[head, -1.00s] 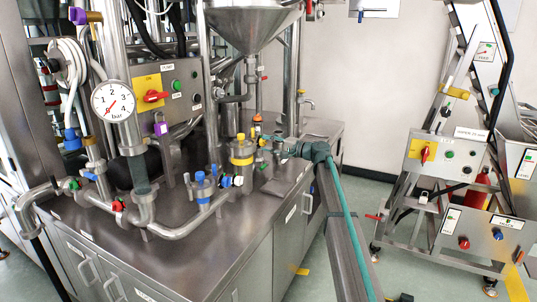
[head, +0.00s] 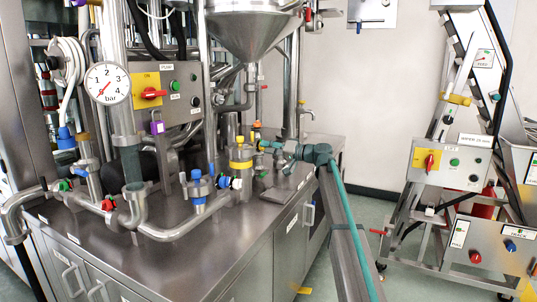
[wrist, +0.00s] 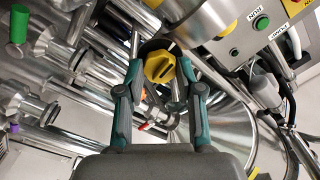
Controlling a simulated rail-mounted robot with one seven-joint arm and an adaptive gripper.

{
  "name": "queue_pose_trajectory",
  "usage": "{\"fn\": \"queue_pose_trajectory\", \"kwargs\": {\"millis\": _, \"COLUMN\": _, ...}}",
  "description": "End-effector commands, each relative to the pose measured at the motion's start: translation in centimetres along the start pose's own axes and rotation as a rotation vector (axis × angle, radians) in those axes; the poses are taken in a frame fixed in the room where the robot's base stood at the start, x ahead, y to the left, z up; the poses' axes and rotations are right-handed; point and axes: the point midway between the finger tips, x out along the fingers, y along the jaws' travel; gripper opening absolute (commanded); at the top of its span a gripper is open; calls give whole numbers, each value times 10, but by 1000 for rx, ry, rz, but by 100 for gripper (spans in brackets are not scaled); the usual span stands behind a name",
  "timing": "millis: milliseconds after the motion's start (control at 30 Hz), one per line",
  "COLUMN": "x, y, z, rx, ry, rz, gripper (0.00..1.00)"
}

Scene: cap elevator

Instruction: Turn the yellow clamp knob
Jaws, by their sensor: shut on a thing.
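The yellow clamp knob (wrist: 160,66) shows in the wrist view between the two teal-and-grey fingers of my gripper (wrist: 160,72). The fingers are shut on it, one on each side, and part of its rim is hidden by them. In the head view my gripper (head: 268,147) reaches left over the steel bench, just right of a yellow-banded steel housing (head: 241,166). The gripped knob is too small and covered to make out clearly there.
Steel pipes and a blue-topped valve (head: 198,186) stand left of my gripper. A steel funnel (head: 250,32) hangs above and behind. A control panel (head: 165,88) is at the back left. A wheeled conveyor stand (head: 450,162) is at the right. The front bench top is clear.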

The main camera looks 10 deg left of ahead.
Motion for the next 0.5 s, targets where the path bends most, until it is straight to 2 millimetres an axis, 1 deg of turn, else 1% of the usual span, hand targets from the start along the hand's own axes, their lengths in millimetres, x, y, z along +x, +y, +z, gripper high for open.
{"fn": "queue_pose_trajectory", "kwargs": {"millis": 200, "x": 0, "y": 1, "z": 0, "rx": -41, "ry": -1, "rz": 1, "gripper": 1}}
{"fn": "queue_pose_trajectory", "kwargs": {"millis": 500, "x": 0, "y": 0, "z": 0, "rx": -46, "ry": -1, "rz": 1, "gripper": 1}}
